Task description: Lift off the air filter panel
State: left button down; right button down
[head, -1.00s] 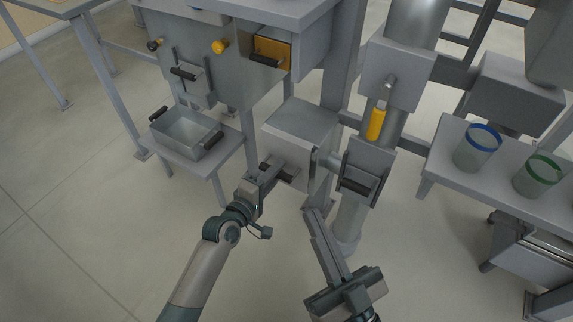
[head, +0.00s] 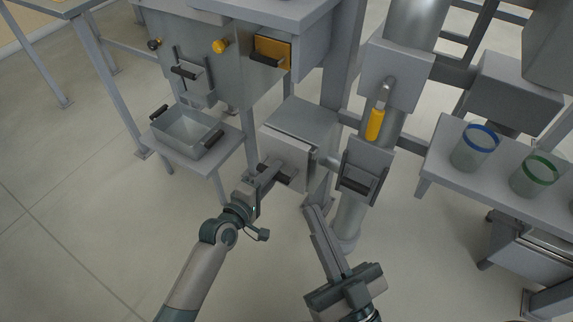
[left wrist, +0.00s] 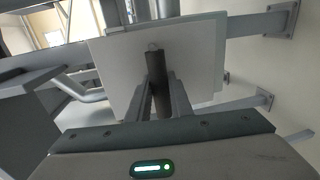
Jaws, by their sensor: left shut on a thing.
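The air filter panel (head: 283,156) is a light grey upright plate with a dark bar handle, at the front of a grey box (head: 303,118) in the middle of the head view. A thin dark line shows between its top edge and the box. My left gripper (head: 270,172) is shut on the panel's handle. In the left wrist view the dark handle (left wrist: 157,70) stands between the two fingers, with the panel (left wrist: 122,72) behind it. My right gripper (head: 314,212) is low, to the right of the panel and apart from it; whether its fingers are parted is unclear.
A vertical pipe (head: 351,215) with a dark-handled grey box (head: 367,172) and a yellow lever (head: 375,125) stands close right. An open bin (head: 187,133) sits on a shelf at left. Blue-rimmed (head: 474,150) and green-rimmed (head: 534,175) cups stand on the right bench. Floor in front is clear.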

pick_arm(q)
jog(key=f+p+v, duration=0.1)
jog(key=p+v, duration=0.1)
jog(key=v, duration=0.6)
jog(key=shift+s+a, duration=0.2)
jog(key=shift+s, duration=0.05)
dwell(0.9)
